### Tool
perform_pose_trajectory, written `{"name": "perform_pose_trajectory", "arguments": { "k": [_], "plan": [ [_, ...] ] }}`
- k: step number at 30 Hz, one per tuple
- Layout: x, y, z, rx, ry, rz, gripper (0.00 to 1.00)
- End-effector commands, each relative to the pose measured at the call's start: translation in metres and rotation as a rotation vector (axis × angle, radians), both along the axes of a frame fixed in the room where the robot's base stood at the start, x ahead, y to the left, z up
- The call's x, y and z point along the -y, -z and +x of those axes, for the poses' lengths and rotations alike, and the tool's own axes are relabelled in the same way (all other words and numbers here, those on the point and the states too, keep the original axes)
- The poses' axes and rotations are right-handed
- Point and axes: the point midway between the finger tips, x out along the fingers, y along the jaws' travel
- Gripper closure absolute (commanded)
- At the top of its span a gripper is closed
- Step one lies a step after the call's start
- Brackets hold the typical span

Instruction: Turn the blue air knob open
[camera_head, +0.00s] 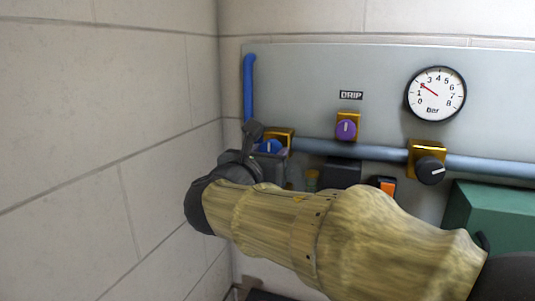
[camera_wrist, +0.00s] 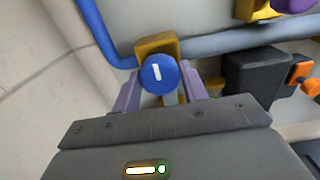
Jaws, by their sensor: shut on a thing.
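The blue air knob (camera_head: 270,146) sits on a yellow-brown valve block at the left end of the pipe. In the wrist view the round blue knob (camera_wrist: 159,76) shows a white mark running nearly up and down the picture. My gripper (camera_wrist: 160,88) has one finger on each side of the knob and is shut on it. In the head view my gripper (camera_head: 258,143) reaches the knob from below and partly covers it. The exact finger contact is hidden there.
A purple knob (camera_head: 346,127) sits under the DRIP label. A black knob (camera_head: 430,171) is on the pipe (camera_head: 385,153) at right. The gauge (camera_head: 436,94) needle points near 2. A blue hose (camera_head: 249,88), orange switch (camera_head: 387,185) and green box (camera_head: 490,215) are near.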

Motion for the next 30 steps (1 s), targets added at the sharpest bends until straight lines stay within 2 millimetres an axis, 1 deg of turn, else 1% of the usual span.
{"name": "perform_pose_trajectory", "arguments": {
  "k": [8, 14, 23, 30],
  "plan": [
    [-0.0001, 0.0027, 0.0000, 0.018, 0.000, 0.046, 0.79],
    [0.0002, 0.0053, 0.0003, 0.051, 0.001, 0.136, 0.79],
    [0.0004, 0.0077, 0.0003, 0.131, 0.001, 0.353, 0.79],
    [0.0006, 0.0072, 0.0003, 0.207, 0.001, 0.566, 0.79]
  ]
}}
